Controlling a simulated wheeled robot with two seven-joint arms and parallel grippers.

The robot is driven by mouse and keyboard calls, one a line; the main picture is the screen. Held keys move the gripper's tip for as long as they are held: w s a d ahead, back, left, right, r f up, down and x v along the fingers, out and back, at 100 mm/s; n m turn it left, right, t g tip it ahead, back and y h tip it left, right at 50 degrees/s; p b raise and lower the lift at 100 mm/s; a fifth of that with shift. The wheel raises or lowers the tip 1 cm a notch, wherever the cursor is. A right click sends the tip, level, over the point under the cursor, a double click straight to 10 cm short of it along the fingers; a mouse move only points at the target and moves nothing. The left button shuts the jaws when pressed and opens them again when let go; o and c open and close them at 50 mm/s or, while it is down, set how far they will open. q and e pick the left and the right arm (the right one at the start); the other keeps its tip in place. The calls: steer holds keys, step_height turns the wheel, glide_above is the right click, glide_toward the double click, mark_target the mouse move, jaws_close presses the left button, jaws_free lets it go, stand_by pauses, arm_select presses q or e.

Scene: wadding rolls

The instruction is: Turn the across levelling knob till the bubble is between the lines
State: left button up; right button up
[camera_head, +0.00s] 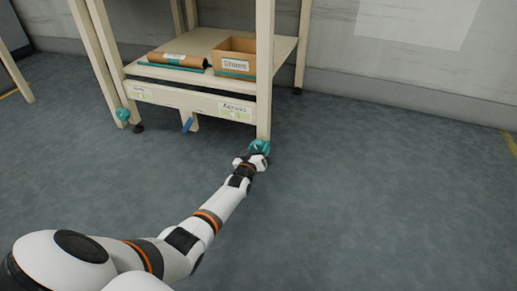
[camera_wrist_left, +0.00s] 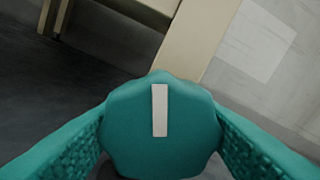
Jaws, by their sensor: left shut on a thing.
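The across levelling knob is teal and lobed, with a white bar on its face; in the left wrist view the knob (camera_wrist_left: 135,122) fills the middle, its bar nearly upright. My left gripper (camera_head: 257,152) is at the foot of the stand's front right leg, its teal textured fingers on both sides of the knob, shut on it. In the head view the gripper mostly hides this knob. The across label with a small green-yellow level (camera_head: 235,111) is on the front rail above; its bubble is too small to make out. My right gripper is not in view.
A cream stand (camera_head: 190,98) holds a brown roll (camera_head: 182,60) and a cardboard box (camera_head: 235,57) labelled Shams or similar. Another teal knob (camera_head: 122,115) is on the front left leg. A blue handle (camera_head: 187,125) hangs below the rail. Floor to the right is clear.

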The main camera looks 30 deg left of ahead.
arm_select(q)
steer(key=shift+n, duration=1.1)
steer(key=o, duration=1)
steer(key=shift+c, duration=0.2)
steer(key=shift+s, duration=0.2)
steer(key=p+v, duration=0.9)
steer(key=v, duration=0.2)
steer(key=shift+s, duration=0.3)
steer(key=shift+f, duration=0.1)
